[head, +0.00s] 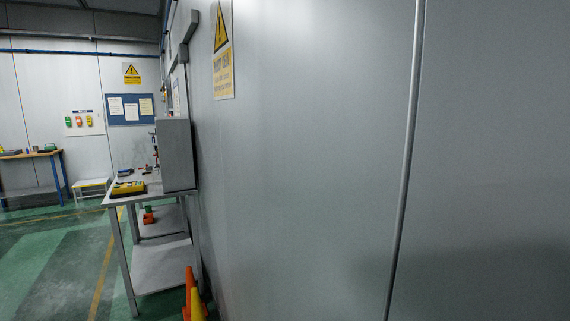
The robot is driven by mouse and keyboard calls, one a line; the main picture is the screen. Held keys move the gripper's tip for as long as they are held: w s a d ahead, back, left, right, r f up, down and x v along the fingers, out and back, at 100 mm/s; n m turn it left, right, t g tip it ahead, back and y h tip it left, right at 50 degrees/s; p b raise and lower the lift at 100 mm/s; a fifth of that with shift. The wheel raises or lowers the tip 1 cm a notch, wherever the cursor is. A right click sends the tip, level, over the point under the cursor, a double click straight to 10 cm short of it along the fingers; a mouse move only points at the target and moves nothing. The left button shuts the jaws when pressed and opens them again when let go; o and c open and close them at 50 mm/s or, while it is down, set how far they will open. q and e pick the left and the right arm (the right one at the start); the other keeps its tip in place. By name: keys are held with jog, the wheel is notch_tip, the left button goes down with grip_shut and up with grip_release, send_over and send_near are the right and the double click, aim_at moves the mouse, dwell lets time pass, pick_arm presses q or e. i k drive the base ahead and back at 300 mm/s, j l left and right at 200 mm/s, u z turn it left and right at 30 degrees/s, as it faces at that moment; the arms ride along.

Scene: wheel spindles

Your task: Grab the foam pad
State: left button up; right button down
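I cannot make out a foam pad in the head view. A grey metal workbench (126,196) stands at the left against the wall. A yellow and dark item (128,188) lies on its top near the front edge, with several small items behind it, too small to tell apart. Neither of my grippers shows in this view.
A plain grey wall (310,150) fills the middle and right, very close. Orange and yellow cones (197,302) stand at its foot. A grey cabinet (175,155) stands on the bench. Green floor (55,265) is open at left; a blue-legged table (35,155) stands beyond.

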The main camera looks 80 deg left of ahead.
aim_at(120, 172)
jog(key=u, duration=3.95)
jog(key=i+j+u, duration=0.1)
jog(key=i+u, duration=0.35)
jog(key=i, duration=3.8)
jog(key=i+j+z, duration=0.1)
jog(key=i+z, duration=0.35)
jog(key=i+j+z, duration=0.9)
jog(key=i+l, duration=0.05)
jog(key=l, duration=0.05)
